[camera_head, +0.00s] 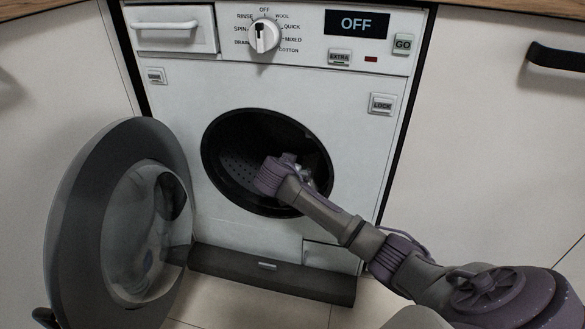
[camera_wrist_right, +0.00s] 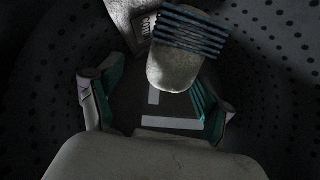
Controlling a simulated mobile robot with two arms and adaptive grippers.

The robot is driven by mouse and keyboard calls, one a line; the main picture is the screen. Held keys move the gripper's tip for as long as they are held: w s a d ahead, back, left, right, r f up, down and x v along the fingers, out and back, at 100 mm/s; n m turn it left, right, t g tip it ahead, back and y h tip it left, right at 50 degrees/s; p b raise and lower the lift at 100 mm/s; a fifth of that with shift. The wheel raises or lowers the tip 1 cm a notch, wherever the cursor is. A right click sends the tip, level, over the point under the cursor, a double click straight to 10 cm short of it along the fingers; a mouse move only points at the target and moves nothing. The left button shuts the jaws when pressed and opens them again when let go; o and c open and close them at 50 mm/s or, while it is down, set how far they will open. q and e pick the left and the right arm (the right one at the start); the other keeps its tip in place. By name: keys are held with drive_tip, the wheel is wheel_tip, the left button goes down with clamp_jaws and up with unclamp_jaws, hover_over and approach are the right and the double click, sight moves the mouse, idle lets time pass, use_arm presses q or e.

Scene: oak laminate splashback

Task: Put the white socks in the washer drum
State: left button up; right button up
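The washer drum (camera_head: 235,155) is open at the front of the white machine. My right arm reaches into it, with the right gripper (camera_head: 287,163) inside the opening. In the right wrist view, the fingers of this gripper (camera_wrist_right: 156,98) are spread apart. A whitish sock-like thing (camera_wrist_right: 174,72) with dark blue stripes lies in the drum, just beyond and partly between the fingers. They do not visibly clamp it. Another pale piece with a dark label (camera_wrist_right: 128,20) lies beside it at the top. My left gripper is not in view.
The round washer door (camera_head: 73,215) stands swung open on the left. A dark plinth (camera_head: 265,268) runs below the machine. The display (camera_head: 356,23) reads OFF, and the dial (camera_head: 264,36) points up. White cabinets flank the washer.

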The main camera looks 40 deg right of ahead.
idle(0.3)
drive_tip(key=v, duration=1.2)
